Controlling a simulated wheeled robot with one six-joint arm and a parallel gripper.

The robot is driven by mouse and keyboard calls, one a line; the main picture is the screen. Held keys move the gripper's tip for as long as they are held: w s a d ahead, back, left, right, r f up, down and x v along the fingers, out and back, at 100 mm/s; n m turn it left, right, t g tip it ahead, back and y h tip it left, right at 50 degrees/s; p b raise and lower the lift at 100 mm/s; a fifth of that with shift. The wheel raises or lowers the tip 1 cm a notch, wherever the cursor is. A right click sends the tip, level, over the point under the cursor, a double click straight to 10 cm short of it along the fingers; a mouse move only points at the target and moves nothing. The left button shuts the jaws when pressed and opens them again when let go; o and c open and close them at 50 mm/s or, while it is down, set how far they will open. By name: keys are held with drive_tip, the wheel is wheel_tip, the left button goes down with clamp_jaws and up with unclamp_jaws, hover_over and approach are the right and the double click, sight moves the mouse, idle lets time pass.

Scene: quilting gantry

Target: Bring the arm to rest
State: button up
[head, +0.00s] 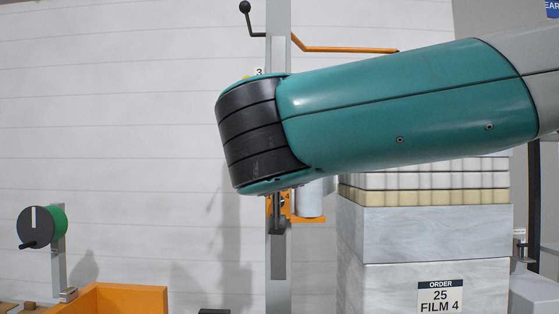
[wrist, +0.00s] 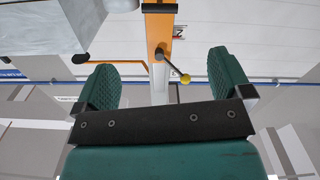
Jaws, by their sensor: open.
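My arm, teal with a black ribbed joint (head: 252,133), reaches in from the right across the head view. My gripper (wrist: 161,60) shows in the wrist view, its two green ribbed fingers spread wide with nothing between them. In the head view the gripper is not clearly seen, hidden behind my arm. A grey post (head: 278,255) stands behind the arm, with an orange rod (head: 345,49) and a black ball-ended lever (head: 245,7) at its top.
A stack of pale blocks (head: 360,235) labelled "ORDER 25 FILM 4" stands below my arm. An orange bin (head: 125,298) and a green-and-black crank wheel (head: 40,227) are at lower left. In the wrist view, a yellow-knobbed lever (wrist: 185,79) appears beyond the fingers.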

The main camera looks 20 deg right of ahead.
drive_tip(key=shift+f, duration=0.1)
drive_tip(key=s+a+f+n+g+y, duration=0.1)
drive_tip(key=s+f+n+g+y, duration=0.25)
drive_tip(key=f, duration=0.55)
drive_tip(key=s+a+f+n+g+y, duration=0.15)
drive_tip(key=f+g+y, duration=0.25)
drive_tip(key=f, duration=0.6)
drive_tip(key=s+a+f+n+g+y, duration=0.1)
drive_tip(key=s+f+g, duration=0.2)
drive_tip(key=s, duration=0.3)
drive_tip(key=s+f+n+g+y, duration=0.1)
drive_tip(key=s+f+n+g, duration=0.1)
drive_tip(key=s, duration=0.5)
drive_tip(key=s+a+f+n+g+y+p, duration=0.1)
drive_tip(key=s+f+g, duration=0.3)
drive_tip(key=s, duration=0.3)
drive_tip(key=shift+s+a, duration=0.15)
drive_tip(key=shift+a, duration=0.15)
drive_tip(key=shift+y, duration=0.25)
